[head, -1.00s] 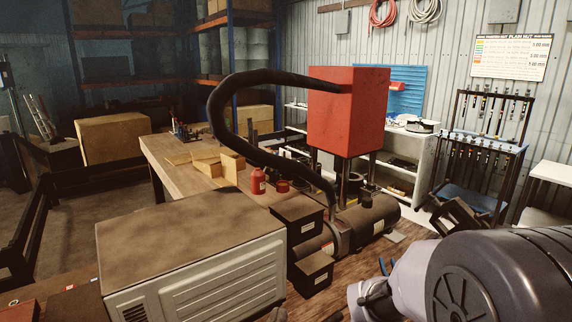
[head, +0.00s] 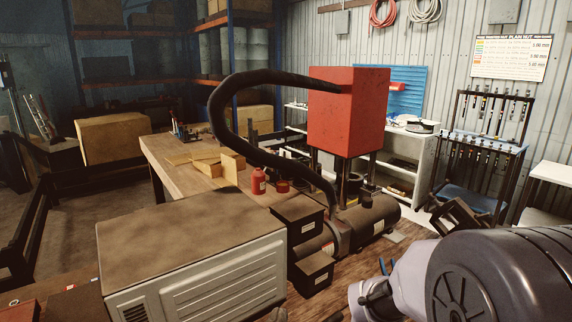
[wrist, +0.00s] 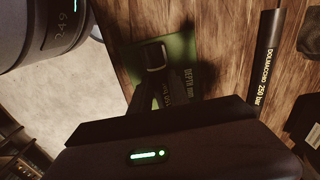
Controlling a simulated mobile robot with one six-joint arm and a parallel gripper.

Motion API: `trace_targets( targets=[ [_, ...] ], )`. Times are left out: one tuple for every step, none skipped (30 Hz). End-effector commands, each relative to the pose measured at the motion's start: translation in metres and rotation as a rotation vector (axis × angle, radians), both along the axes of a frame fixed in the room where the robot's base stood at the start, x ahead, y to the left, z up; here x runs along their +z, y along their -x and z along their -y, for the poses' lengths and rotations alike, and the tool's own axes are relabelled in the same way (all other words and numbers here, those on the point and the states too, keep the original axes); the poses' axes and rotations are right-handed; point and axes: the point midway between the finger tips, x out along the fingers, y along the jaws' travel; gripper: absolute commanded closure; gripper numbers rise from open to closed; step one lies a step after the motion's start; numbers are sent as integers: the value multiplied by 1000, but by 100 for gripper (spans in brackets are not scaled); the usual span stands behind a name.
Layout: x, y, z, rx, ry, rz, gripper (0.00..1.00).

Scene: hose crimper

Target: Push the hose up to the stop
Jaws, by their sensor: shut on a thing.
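A straight black hose (wrist: 269,55) with white lettering shows at the right of the wrist view. Its lower part runs down to the dark edge of my gripper. A green plate (wrist: 184,50) with lettering, part of which reads "DEPTH", lies on the wooden top. I cannot make out any contact between the hose end and a stop. In the head view my arm hides the gripper.
A red box-shaped machine head (head: 348,110) on posts, with a thick black looped tube (head: 219,110), stands on the bench. Black bins (head: 312,271) and a pale cabinet (head: 200,255) stand in front. A rounded grey body (wrist: 40,25) fills the wrist view's upper left.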

Motion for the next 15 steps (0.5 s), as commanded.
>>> trace_targets(
  targets=[
    [0, -1, 1, 0, 0, 0, 100],
    [0, -1, 2, -1, 0, 0, 100],
    [0, -2, 3, 0, 0, 0, 100],
    [0, -2, 3, 0, 0, 0, 100],
    [0, -3, 4, 0, 1, 1, 100],
    [0, -4, 4, 0, 1, 1, 100],
    [0, -4, 5, 1, 1, 1, 100],
    [0, -5, 6, 1, 1, 1, 100],
    [0, -5, 6, 1, 0, 1, 100],
    [0, -6, 7, 1, 0, 1, 100],
    [0, -7, 8, 1, 0, 1, 100],
    [1, -7, 8, 1, 0, 1, 100],
    [1, -8, 9, 1, 1, 2, 100],
    [1, -8, 10, 0, 1, 2, 100],
    [0, -9, 11, 0, 0, 1, 100]
  ],
)
